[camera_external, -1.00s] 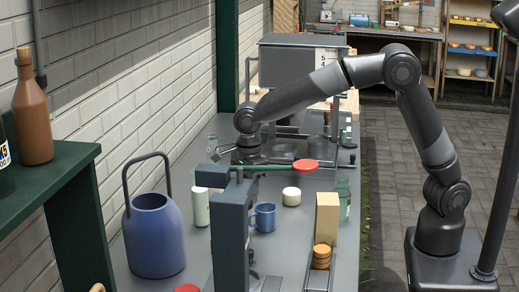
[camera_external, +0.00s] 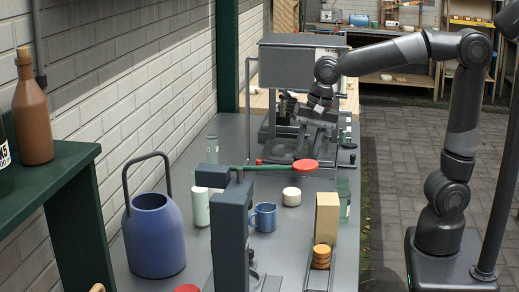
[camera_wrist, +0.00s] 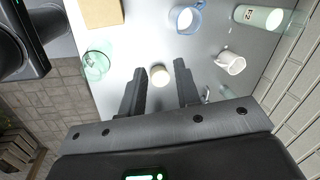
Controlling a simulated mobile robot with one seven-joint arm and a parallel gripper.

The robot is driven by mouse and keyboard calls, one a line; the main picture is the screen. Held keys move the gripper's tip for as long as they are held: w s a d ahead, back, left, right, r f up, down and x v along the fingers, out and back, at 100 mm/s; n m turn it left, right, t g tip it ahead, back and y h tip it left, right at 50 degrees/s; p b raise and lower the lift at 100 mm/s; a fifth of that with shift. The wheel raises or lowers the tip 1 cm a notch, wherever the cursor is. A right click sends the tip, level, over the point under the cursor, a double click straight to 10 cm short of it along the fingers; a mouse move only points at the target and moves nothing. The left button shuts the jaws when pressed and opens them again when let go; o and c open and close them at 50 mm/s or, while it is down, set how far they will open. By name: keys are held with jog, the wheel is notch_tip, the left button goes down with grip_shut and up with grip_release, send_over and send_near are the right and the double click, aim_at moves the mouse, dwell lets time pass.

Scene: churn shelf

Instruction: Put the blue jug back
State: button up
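A small blue jug (camera_external: 264,216) with a side handle stands upright on the grey bench, and it also shows at the top of the wrist view (camera_wrist: 185,18). A larger blue vessel (camera_external: 153,235) with a tall hoop handle stands at the bench's left; I cannot tell from the pictures alone which one is called the jug. My gripper (camera_external: 312,122) is raised over the bench's far part, apart from both. In the wrist view its two fingers (camera_wrist: 159,85) are spread and empty, with a white round piece (camera_wrist: 160,75) below, seen between them.
A dark clamp-like stand (camera_external: 232,230) and a red-ended green lever (camera_external: 300,166) stand near the small jug. A tan block (camera_external: 327,218), a pale green can (camera_external: 200,207), a green glass jar (camera_wrist: 95,65) and a white mug (camera_wrist: 230,63) are around. A grey machine stands behind.

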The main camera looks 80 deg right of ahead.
jog(key=s+d+n+t, duration=0.1)
jog(key=s+n, duration=0.6)
jog(key=s, duration=0.1)
jog(key=s+d+f+n+t+h, duration=0.1)
jog(key=s+d+n+t, duration=0.1)
jog(key=s+n, duration=0.5)
jog(key=shift+s+d+f+n, duration=0.25)
jog(key=shift+s+f+n, duration=0.05)
jog(key=shift+s, duration=0.95)
